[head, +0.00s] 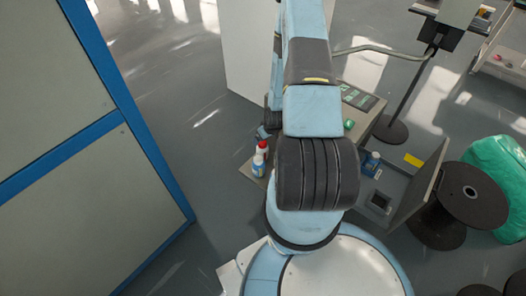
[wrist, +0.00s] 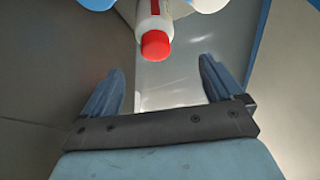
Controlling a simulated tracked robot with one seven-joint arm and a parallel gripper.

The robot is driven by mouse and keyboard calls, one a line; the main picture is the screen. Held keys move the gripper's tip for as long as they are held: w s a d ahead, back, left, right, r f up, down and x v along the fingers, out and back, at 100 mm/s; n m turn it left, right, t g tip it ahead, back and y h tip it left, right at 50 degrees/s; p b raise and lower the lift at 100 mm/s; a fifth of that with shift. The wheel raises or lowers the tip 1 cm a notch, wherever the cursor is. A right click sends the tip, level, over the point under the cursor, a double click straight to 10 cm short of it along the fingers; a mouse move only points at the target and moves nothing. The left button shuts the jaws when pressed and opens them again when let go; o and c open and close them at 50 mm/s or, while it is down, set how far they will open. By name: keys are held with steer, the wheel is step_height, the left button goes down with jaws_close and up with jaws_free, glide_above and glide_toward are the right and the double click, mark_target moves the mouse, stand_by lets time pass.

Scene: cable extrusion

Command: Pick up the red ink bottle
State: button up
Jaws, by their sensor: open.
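The red ink bottle (wrist: 153,20) is white with a red label stripe and a red cap. It enters from the top centre of the wrist view. My gripper (wrist: 163,75) is open and empty, with its fingers spread apart. The bottle is beyond the fingertips, roughly in line with the gap and a little left of its middle. In the head view a small red-capped bottle (head: 262,147) shows just left of my arm, at the table's left edge. My gripper is mostly hidden behind my arm there.
A dark cable spool (head: 470,190) stands at the right. A blue-framed panel (head: 70,150) fills the left, with open floor between.

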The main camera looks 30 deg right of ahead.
mark_target(262, 143)
steer(key=shift+d+x, duration=0.15)
steer(key=shift+x, duration=1.9)
steer(key=shift+d+x, duration=0.15)
steer(key=shift+x, duration=1.9)
steer(key=shift+s+f, duration=0.1)
steer(key=shift+s, duration=0.05)
steer(key=c, duration=1.6)
steer(key=shift+c, duration=0.2)
